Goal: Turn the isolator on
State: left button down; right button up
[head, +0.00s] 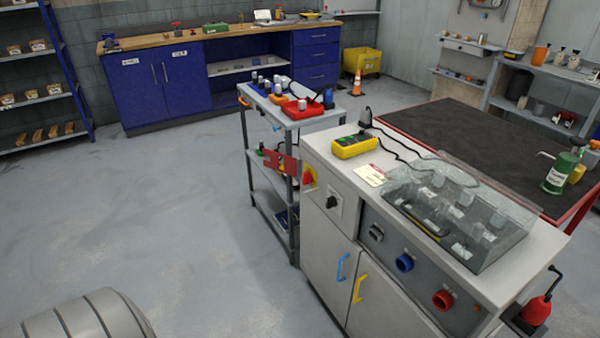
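A grey cabinet (318,242) stands right of the middle. On its upper left corner is a red and yellow handle (308,177), which looks like the isolator; its on or off position is too small to tell. A red flat piece (281,163) shows just left of the handle; whether it is joined to it I cannot tell. A black rotary knob (333,202) sits on a pale plate on the cabinet front. Neither of my grippers is in view. A grey rounded part at the bottom left appears to be mine.
Grey, blue and red sockets (404,262) line the cabinet front. A yellow meter (354,146) and a clear cover (455,215) are on top. A loaded trolley (250,154) stands close behind the handle. The floor (150,220) to the left is clear.

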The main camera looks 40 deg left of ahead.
aim_at(306, 175)
jog(key=i+j+z, duration=0.1)
jog(key=j, duration=0.5)
jog(key=i+j+z, duration=0.1)
jog(key=j, duration=0.45)
jog(key=i+j+z, duration=0.1)
jog(key=j, duration=0.5)
jog(key=i+j+z, duration=0.1)
jog(key=j, duration=0.55)
jog(key=i, duration=0.1)
